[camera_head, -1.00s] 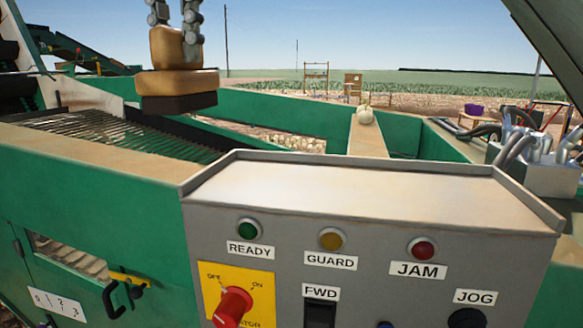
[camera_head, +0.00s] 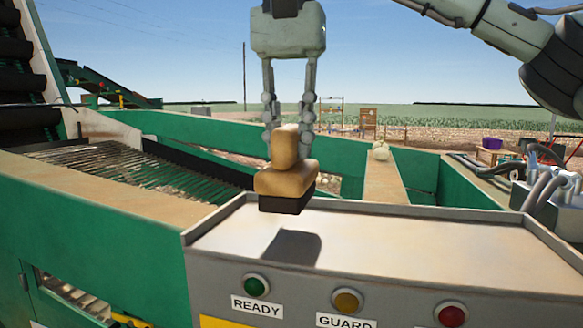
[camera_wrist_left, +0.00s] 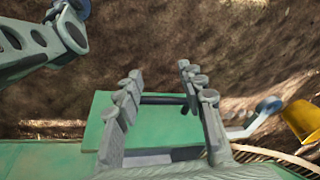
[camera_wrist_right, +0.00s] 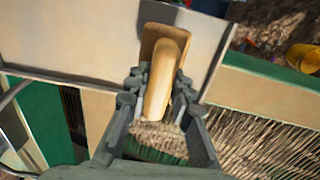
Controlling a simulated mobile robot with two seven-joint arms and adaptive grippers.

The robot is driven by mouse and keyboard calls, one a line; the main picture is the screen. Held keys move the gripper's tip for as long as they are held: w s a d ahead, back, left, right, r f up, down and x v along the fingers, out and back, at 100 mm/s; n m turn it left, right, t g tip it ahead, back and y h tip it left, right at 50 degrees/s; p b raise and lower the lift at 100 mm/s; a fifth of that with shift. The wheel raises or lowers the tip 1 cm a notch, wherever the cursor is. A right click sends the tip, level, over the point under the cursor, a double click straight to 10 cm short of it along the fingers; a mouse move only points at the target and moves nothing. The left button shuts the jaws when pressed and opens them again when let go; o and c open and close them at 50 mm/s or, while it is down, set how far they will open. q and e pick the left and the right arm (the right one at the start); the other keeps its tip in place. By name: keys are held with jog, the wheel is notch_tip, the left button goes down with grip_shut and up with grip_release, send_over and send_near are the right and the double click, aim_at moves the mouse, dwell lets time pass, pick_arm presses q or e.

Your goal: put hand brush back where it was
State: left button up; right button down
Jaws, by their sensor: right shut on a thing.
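The hand brush (camera_head: 286,178) has a tan wooden body and grip with a dark bristle block underneath. My right gripper (camera_head: 287,143) is shut on its grip and holds it upright above the left part of the control box's grey top tray (camera_head: 400,240). A shadow lies on the tray below the brush, and the bristles look clear of the surface. In the right wrist view the brush (camera_wrist_right: 163,75) sits between the fingers (camera_wrist_right: 155,100), over the tray. My left gripper (camera_wrist_left: 165,90) is open and empty in the left wrist view, above a green panel and brown soil; it is outside the head view.
The tray has raised rims, with READY (camera_head: 257,285), GUARD (camera_head: 347,300) and JAM (camera_head: 451,314) lamps on the front below. A slatted conveyor (camera_head: 130,165) lies left. Cables (camera_head: 545,175) stand right. The tray is otherwise empty.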

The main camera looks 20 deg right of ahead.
aim_at(291, 169)
notch_tip(291, 169, down, 4)
jog(key=shift+d+f, duration=0.15)
jog(key=shift+s, duration=0.1)
jog(key=c, duration=1.3)
grip_release()
notch_tip(291, 169, up, 12)
jog(key=shift+r, duration=0.1)
